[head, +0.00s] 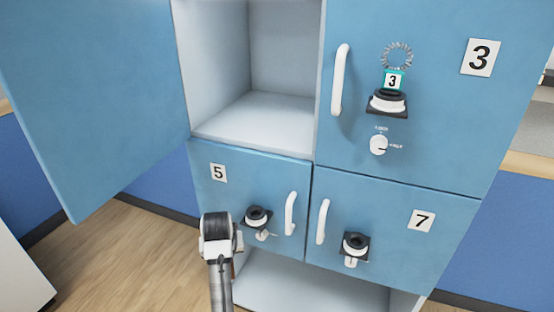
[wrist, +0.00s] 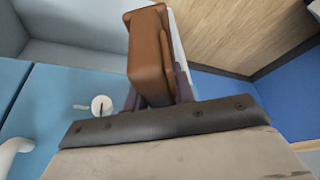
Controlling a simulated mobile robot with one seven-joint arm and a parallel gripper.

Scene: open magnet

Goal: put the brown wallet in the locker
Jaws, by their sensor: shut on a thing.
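The brown wallet (wrist: 148,55) shows in the wrist view as an upright block between the fingers of my gripper (wrist: 157,92). My gripper is shut on it. In the head view my gripper (head: 221,243) is low, in front of door 5 of the blue locker (head: 400,190), and the arm mostly hides the wallet there. The locker's upper left compartment (head: 255,118) is open and its visible floor is bare. It lies above and to the right of my gripper. Its blue door (head: 95,100) is swung out to the left.
Door 3 (head: 440,110), door 5 (head: 218,195) and door 7 (head: 400,245) look shut, with white handles and dark-ringed locks sticking out. An open lower space (head: 300,285) shows below them. Wooden floor (head: 130,255) is clear at the lower left.

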